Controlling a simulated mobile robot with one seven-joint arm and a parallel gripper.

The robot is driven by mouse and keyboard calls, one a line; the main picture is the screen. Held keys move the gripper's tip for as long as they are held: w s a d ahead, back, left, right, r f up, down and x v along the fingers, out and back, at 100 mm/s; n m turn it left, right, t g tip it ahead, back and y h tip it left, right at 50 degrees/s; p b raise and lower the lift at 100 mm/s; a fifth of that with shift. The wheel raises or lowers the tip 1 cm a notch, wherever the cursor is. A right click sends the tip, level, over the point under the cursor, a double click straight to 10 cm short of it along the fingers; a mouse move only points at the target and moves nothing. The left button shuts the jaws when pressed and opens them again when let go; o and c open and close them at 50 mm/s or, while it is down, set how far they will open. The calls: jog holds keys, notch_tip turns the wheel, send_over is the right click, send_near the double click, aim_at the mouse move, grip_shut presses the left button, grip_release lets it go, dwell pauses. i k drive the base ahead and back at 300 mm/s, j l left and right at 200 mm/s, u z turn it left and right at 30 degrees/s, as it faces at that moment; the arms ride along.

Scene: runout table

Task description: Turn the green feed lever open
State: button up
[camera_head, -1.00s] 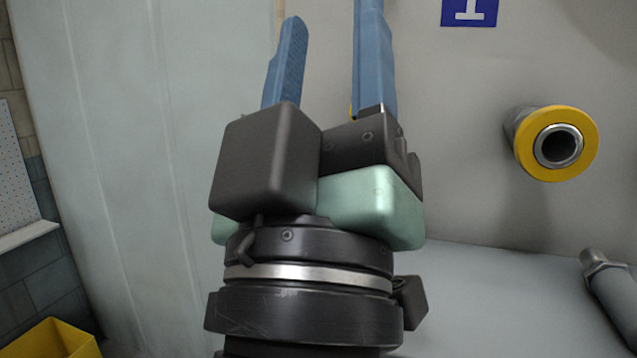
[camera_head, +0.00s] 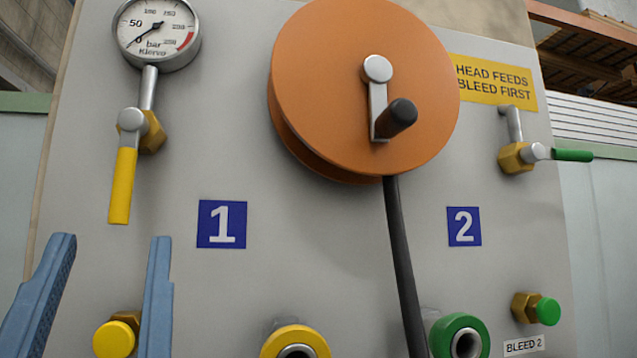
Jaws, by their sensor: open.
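The green feed lever (camera_head: 572,155) is at the upper right of the grey panel, on a brass valve (camera_head: 515,157) under a grey pipe. Its green handle points right, roughly level, across the panel's right edge. My gripper (camera_head: 110,250) shows at the lower left as two blue fingers, spread apart with nothing held between them. It is far to the left of the green lever and lower. The gripper body is below the picture.
An orange hose reel (camera_head: 330,80) with a crank stands out mid-panel, its black hose (camera_head: 403,265) hanging down. A yellow lever (camera_head: 123,185) hangs under a gauge (camera_head: 157,30). Yellow (camera_head: 115,338) and green (camera_head: 547,311) knobs and yellow (camera_head: 300,340) and green (camera_head: 445,335) ringed ports line the bottom.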

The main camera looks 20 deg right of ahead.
aim_at(531, 154)
jog(key=z, duration=1.45)
